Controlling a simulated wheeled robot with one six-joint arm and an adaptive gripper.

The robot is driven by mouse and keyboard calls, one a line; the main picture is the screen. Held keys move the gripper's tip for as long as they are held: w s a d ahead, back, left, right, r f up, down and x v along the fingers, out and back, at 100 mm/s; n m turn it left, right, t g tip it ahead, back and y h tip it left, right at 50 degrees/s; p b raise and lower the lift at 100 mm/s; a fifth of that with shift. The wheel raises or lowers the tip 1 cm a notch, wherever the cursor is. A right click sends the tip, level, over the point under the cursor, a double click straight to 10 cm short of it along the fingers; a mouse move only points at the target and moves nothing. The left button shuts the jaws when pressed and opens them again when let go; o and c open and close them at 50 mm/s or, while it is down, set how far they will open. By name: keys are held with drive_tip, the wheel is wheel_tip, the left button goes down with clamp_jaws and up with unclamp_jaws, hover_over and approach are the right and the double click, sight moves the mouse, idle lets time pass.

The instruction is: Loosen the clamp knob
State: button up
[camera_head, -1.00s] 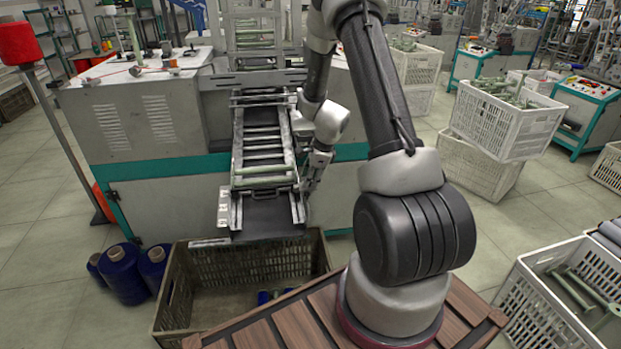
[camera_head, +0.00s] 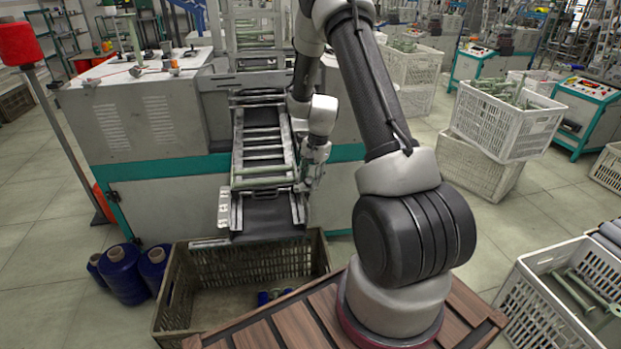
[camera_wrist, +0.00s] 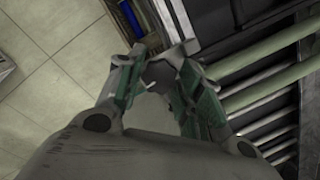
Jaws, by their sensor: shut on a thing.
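My gripper (camera_wrist: 160,88) is at the right side of the machine's slanted bobbin chute (camera_head: 265,160). In the wrist view its two green-padded fingers close on a small dark grey piece, the clamp knob (camera_wrist: 162,72), which is mostly hidden between the fingertips. In the head view my gripper (camera_head: 301,187) is small beside the chute's right rail, and the knob cannot be made out there. Pale green bobbins lie across the chute; they also show in the wrist view to the right of the fingers (camera_wrist: 265,52).
A grey-brown crate (camera_head: 185,262) stands on the floor below the chute, with a few blue items inside. Blue thread cones (camera_head: 122,275) stand left of it. White crates with bobbins (camera_head: 510,125) are at the right. Open floor lies left of the machine.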

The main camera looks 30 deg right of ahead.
drive_tip(key=shift+n, duration=1.2)
drive_tip(key=shift+g, duration=0.3)
drive_tip(key=o, duration=1)
drive_tip(key=shift+o, duration=0.2)
wheel_tip(320, 180, up, 12)
drive_tip(key=d, duration=0.1)
drive_tip(key=shift+s+d, duration=0.15)
drive_tip(key=shift+d, duration=0.05)
